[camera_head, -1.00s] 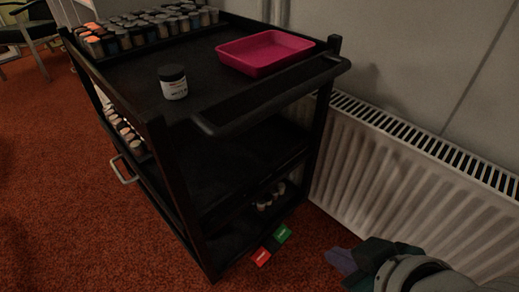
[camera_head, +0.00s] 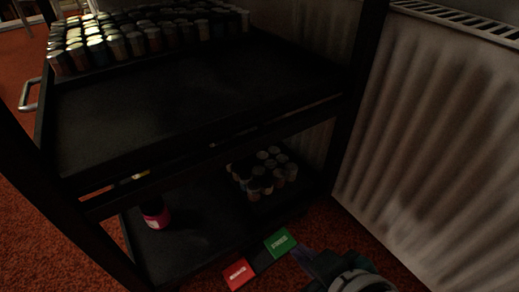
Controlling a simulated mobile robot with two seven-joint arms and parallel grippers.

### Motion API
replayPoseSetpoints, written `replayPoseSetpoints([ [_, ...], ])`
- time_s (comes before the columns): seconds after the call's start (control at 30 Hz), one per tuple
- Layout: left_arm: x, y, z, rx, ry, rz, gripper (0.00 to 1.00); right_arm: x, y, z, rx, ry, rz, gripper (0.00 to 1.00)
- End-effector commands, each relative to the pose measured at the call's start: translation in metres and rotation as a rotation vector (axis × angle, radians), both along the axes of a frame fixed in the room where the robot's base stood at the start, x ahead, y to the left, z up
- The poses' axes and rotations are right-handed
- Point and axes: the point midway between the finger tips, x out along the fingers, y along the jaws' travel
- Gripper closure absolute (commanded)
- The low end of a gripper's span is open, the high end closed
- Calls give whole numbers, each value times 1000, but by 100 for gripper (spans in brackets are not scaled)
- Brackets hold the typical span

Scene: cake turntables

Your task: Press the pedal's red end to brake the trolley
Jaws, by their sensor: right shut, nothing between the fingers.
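The black trolley (camera_head: 180,115) fills much of the view, with its shelves seen from close up. Its pedal sits low at the near side, just above the red carpet. The pedal's red end (camera_head: 238,274) is at the left and its green end (camera_head: 280,242) at the right, with a dark bar between them. My right gripper (camera_head: 305,258) is at the bottom, right beside the green end and to the right of the red end. It is shut and empty. Whether it touches the green end I cannot tell. My left gripper is out of view.
A white radiator (camera_head: 430,150) stands close on the right. Several jars (camera_head: 150,35) stand on an upper shelf and several more (camera_head: 262,172) on the lowest shelf. A dark jar with a pink label (camera_head: 155,214) stands at the lower left. Red carpet (camera_head: 350,235) shows beside the trolley.

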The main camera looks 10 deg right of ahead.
Motion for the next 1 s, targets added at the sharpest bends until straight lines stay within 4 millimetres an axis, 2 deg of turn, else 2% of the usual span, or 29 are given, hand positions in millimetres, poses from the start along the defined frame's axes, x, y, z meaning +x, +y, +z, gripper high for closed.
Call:
replayPoseSetpoints([
  [0.03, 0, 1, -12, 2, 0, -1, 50, 0, 1, -12, 1, -4, 2, 100],
  [0.1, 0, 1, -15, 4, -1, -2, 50, 1, 2, -15, 0, -7, 3, 100],
  [0.57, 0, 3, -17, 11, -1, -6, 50, 3, 2, -17, -1, -9, 4, 100],
  [0.77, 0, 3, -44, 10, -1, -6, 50, 21, 5, -40, 0, -11, 3, 100],
  [1.0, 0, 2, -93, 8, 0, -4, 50, 55, 9, -76, 0, -11, 4, 100],
])
